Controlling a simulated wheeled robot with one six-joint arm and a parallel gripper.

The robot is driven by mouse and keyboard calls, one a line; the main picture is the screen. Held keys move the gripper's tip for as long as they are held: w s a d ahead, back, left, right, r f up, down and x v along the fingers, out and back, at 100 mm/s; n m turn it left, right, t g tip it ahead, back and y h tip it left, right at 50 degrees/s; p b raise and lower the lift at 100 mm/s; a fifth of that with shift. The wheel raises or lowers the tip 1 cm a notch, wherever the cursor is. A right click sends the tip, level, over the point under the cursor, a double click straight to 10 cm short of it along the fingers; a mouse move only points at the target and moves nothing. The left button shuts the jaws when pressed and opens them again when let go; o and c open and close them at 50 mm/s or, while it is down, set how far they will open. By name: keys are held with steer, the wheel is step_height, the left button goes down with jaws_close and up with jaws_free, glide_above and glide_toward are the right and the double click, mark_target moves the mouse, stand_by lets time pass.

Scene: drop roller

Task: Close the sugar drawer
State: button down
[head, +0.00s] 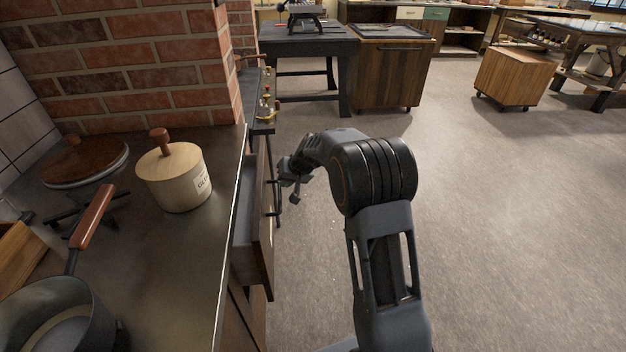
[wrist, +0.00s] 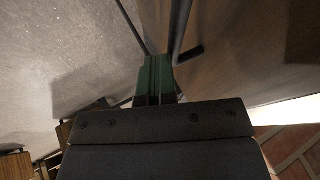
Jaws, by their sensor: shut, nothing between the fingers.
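A wooden drawer (head: 265,232) stands pulled out from the counter's right side in the head view. Its grey inside shows between its front and the counter edge, and a dark handle is on its front. I can read no sugar label on it. My gripper (head: 290,186) is just right of the drawer front, near the handle. In the wrist view the green fingers of my gripper (wrist: 157,65) are together with nothing between them. A dark bar (wrist: 188,53), seemingly the handle, is close beside the fingertips there. I cannot tell whether they touch.
The counter (head: 165,260) holds a lidded canister (head: 180,185), a saucepan (head: 60,320) and a round wooden-topped item (head: 85,162). A brick pillar (head: 130,60) rises behind. A dark table (head: 305,42) and wooden cabinet (head: 390,75) stand farther back.

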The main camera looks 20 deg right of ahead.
steer(key=w+a+p, duration=0.1)
steer(key=a, duration=0.7)
steer(key=shift+w, duration=0.35)
steer(key=shift+a+r, duration=0.15)
steer(key=shift+a, duration=0.05)
steer(key=shift+d, duration=0.15)
